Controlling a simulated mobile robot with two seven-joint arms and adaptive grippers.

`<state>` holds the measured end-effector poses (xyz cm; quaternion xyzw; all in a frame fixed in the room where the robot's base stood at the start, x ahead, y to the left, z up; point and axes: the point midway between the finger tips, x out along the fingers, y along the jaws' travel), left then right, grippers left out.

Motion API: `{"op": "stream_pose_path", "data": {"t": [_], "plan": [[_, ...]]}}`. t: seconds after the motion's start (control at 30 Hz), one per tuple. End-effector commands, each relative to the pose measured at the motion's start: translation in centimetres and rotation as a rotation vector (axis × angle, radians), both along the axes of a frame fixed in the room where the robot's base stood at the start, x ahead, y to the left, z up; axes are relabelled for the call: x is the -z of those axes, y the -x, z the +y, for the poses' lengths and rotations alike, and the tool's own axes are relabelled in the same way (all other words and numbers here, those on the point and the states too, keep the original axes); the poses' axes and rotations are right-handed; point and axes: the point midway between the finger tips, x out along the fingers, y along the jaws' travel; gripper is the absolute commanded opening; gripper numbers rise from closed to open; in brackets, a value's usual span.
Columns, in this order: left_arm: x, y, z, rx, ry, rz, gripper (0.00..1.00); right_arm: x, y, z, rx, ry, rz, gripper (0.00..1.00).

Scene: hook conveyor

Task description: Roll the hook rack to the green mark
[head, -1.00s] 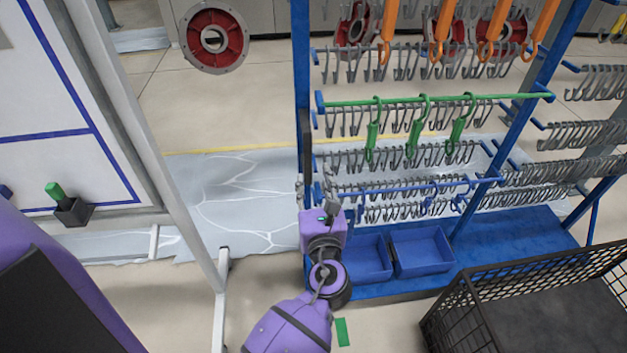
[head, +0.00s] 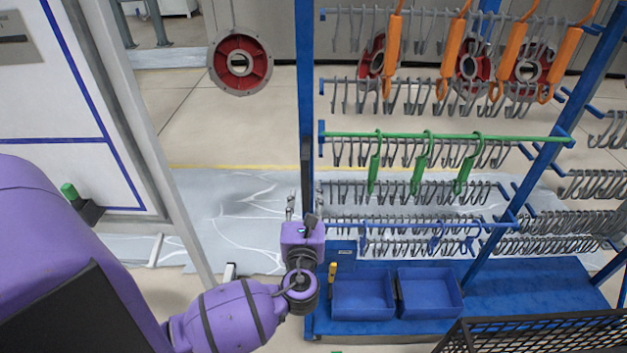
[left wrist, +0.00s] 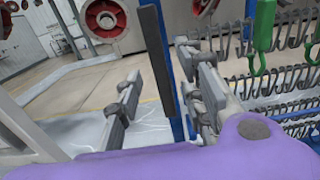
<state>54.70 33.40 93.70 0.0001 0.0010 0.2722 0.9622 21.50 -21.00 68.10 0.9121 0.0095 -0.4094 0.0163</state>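The hook rack (head: 467,138) is a blue frame with rows of grey hooks, a green bar and a blue base. A black grip strip (head: 306,165) runs down its left post; it also shows in the left wrist view (left wrist: 157,55). My left gripper (head: 302,208) is at this post, low down. In the left wrist view its fingers (left wrist: 165,100) are apart, one on each side of the strip and post, with a gap visible on the left. Only a sliver of the green mark (head: 337,351) shows at the bottom edge. My right gripper is out of view.
Two blue bins (head: 430,293) sit on the rack's base. Orange and green hooks hang on the rack. A black mesh crate (head: 540,330) stands at the front right. A white-framed board (head: 60,120) is at the left. A red flange (head: 240,62) hangs behind.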

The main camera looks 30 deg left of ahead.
Motion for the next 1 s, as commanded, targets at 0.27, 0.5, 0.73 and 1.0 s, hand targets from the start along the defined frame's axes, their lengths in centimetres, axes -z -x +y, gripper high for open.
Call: {"op": "stream_pose_path", "data": {"t": [0.27,0.5,0.73,1.0], "plan": [[-0.3,-3.9,2.3,-0.001,-0.003,-0.004,0.36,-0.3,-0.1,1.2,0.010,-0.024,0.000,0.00],[-0.2,-5.9,3.5,0.001,-0.002,-0.003,0.36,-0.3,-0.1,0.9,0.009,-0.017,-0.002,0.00],[-0.1,-6.1,3.7,0.001,-0.001,-0.002,0.36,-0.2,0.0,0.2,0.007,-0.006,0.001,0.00],[-0.2,-6.1,3.7,0.002,-0.002,-0.001,0.10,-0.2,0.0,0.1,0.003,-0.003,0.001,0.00]]}}
